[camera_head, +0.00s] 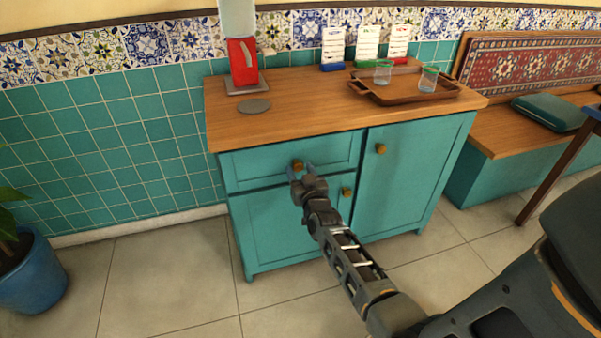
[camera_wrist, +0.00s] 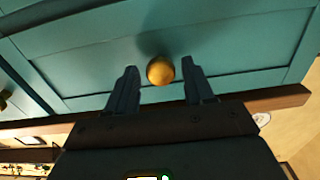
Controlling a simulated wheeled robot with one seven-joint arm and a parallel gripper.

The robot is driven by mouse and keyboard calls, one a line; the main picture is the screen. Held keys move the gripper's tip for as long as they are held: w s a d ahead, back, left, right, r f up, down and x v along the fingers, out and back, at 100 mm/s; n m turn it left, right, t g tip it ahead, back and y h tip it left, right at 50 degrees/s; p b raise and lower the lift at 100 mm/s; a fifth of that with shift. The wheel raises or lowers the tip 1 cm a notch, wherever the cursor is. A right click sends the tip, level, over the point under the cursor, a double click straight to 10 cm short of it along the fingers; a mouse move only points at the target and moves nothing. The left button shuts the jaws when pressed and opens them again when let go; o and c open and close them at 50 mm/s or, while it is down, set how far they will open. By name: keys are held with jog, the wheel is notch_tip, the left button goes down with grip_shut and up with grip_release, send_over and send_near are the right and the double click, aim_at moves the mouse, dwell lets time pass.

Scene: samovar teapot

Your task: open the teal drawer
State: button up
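The teal drawer (camera_head: 265,161) is the upper left front of the teal cabinet, just under the wooden top, and it looks closed. Its round brass knob (camera_head: 298,165) sits at its middle. The knob also shows in the wrist view (camera_wrist: 160,70), where the drawer front (camera_wrist: 90,60) fills most of the picture. My gripper (camera_head: 306,170) is at the drawer front. In the wrist view its two dark fingers are apart, one on each side of the knob, with visible gaps. Contact with the drawer face cannot be told.
Below the drawer is a cabinet door (camera_head: 275,225) with a brass knob (camera_head: 347,191); a taller door (camera_head: 410,180) is to the right. The counter (camera_head: 300,105) holds a red dispenser (camera_head: 243,62) and a wooden tray (camera_head: 410,91) with glasses. The tiled floor in front (camera_head: 170,270) is clear.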

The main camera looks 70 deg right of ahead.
grip_shut()
dwell(0.4)
jog(key=shift+s+a, duration=0.25)
jog(key=shift+a, duration=0.15)
jog(key=p+v, duration=0.2)
jog(key=v, duration=2.7)
jog(key=shift+p, duration=0.4)
jog(key=shift+s+d+r, duration=0.1)
jog(key=shift+o, duration=1)
grip_release()
